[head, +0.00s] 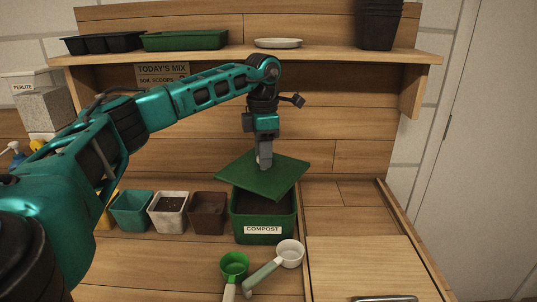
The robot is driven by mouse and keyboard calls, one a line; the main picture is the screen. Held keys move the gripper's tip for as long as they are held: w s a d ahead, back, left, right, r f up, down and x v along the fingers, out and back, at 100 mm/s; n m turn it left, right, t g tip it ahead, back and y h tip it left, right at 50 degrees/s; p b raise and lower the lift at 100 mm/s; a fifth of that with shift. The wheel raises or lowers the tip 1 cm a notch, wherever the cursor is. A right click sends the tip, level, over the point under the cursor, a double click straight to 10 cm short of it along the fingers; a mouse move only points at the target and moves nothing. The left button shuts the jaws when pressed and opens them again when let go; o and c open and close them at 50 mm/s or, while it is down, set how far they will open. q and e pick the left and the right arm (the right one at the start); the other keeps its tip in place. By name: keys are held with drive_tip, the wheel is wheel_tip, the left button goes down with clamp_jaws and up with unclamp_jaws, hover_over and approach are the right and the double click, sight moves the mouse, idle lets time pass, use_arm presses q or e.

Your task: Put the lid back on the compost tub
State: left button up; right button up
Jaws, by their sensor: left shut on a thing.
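The green compost tub (264,238) stands on the bench with a white "COMPOST" label on its front. Dark compost shows inside the front of its opening. The flat green lid (285,180) is above the tub, turned at an angle to the rim and overhanging it on the right. Whether the lid touches the rim anywhere I cannot tell. My left gripper (265,163) points down and is shut on the lid near its middle; the grip itself is partly hidden. My right gripper is not in view.
Teal (131,212), whitish (168,212) and brown (207,213) pots stand left of the tub. A green scoop (234,264) and a white scoop (290,253) lie in front. A pale wooden board (365,266) is at right. A shelf (330,54) with trays runs above.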

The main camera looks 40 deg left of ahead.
sight(263, 171)
use_arm(q)
drive_tip(key=shift+f, duration=0.15)
drive_tip(key=shift+a+f, duration=0.1)
drive_tip(key=shift+f, duration=0.6)
wheel_tip(263, 171, down, 3)
drive_tip(key=b, duration=0.2)
drive_tip(key=shift+r+b, duration=0.15)
drive_tip(key=shift+b, duration=0.25)
drive_tip(key=shift+f+b, duration=0.3)
drive_tip(key=shift+f, duration=0.75)
drive_tip(key=shift+r+p, duration=0.1)
drive_tip(key=shift+p, duration=0.6)
drive_tip(key=shift+f, duration=0.2)
idle(0.3)
drive_tip(key=shift+p, duration=0.55)
idle(0.5)
